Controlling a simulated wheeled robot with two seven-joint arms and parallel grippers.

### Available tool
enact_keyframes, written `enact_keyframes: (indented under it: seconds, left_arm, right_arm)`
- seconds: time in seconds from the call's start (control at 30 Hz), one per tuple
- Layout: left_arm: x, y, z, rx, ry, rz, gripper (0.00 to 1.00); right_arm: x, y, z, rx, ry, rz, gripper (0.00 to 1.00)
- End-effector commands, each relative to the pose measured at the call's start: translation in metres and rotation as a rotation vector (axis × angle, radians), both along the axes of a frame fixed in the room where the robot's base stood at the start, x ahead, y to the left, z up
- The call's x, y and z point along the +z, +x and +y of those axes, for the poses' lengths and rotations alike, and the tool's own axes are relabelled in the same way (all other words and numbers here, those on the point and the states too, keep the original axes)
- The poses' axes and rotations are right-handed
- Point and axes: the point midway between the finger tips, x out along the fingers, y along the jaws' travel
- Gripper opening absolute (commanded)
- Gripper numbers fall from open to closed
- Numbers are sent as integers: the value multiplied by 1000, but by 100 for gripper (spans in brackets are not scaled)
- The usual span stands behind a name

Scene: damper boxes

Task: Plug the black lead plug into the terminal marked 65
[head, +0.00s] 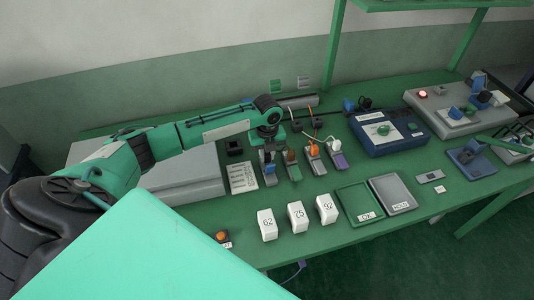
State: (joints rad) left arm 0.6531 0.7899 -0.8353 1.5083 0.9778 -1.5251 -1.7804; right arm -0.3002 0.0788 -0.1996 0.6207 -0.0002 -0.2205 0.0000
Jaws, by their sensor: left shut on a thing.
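My left gripper (268,146) points down at the left end of the row of small coloured units and is shut on a small dark thing, apparently the black lead plug, mostly hidden by the fingers. Just below it is a grey-blue unit (269,177); I cannot tell whether they touch. To its right stand a green-and-orange unit (293,171), an orange-and-grey unit (316,163) and a purple unit (340,161). An orange lead and a white lead run near the right-hand units. No 65 mark is readable. My right gripper is not in view.
White blocks marked 62 (267,225), 75 (298,217) and 92 (326,209) stand in front. A green tray (345,197) and grey tray (393,193) lie right of them. A blue case (388,131) stands behind. A printed card (243,178) lies left of the units.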

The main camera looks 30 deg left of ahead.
Motion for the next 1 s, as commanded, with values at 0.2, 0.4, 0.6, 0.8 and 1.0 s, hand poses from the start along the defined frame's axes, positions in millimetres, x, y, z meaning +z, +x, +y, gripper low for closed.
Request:
enact_keyframes:
  seconds: [0.2, 0.4, 0.6, 0.8, 1.0]
  left_arm:
    - [-6, 0, 0, 0, 0, 0, 0]
    - [-12, 0, 0, 0, 0, 1, 0]
    - [-17, 0, 0, 0, 0, 1, 0]
    - [-18, 0, 0, 0, 0, 0, 40]
    - [-18, 0, 0, 0, 0, 0, 46]
  right_arm:
    - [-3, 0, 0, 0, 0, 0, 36]
    - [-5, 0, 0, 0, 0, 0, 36]
    - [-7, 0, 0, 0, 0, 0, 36]
    - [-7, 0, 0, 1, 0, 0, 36]
    - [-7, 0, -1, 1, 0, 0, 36]
